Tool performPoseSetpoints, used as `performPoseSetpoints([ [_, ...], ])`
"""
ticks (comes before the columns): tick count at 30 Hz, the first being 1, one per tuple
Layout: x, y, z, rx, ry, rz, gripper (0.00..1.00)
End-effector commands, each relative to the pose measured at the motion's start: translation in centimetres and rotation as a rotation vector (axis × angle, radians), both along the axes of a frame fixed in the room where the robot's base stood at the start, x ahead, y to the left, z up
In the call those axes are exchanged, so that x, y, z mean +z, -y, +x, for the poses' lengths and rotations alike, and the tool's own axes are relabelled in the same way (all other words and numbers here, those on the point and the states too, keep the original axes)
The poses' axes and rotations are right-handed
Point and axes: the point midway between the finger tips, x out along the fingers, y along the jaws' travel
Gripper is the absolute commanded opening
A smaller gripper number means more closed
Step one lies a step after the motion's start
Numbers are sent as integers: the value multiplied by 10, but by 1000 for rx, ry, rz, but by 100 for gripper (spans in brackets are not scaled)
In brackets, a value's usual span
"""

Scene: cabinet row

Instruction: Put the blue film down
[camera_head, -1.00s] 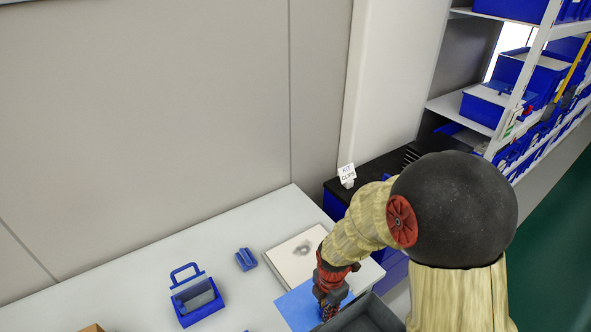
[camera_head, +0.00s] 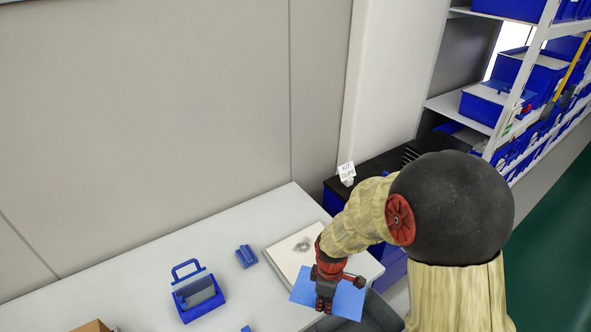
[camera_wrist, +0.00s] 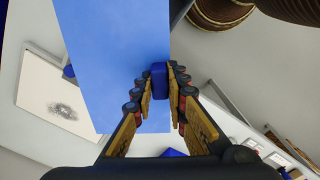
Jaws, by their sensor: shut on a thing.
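The blue film (camera_head: 345,297) is a flat light-blue sheet, held out by my gripper (camera_head: 325,303) over the near right part of the white table. In the wrist view the film (camera_wrist: 110,60) stretches away to the upper left. My gripper (camera_wrist: 160,75) is shut on a small dark blue piece at the film's edge. The film appears raised above the tabletop, but its exact height is unclear. My arm and fingers hide part of the film in the head view.
A white board with a grey smudge (camera_head: 304,246) lies beside the film. A blue carrier (camera_head: 198,293) and a small blue block (camera_head: 246,256) stand left. The white table (camera_head: 120,275) is bare between them and the wall.

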Motion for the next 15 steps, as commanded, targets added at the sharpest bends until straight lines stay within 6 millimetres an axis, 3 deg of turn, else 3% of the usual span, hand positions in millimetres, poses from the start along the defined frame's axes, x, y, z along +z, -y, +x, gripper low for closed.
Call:
performPoseSetpoints([
  [8, -11, 12, 27, -533, 3, -2, 4],
  [15, -30, 37, 58, -988, 9, 1, 4],
])
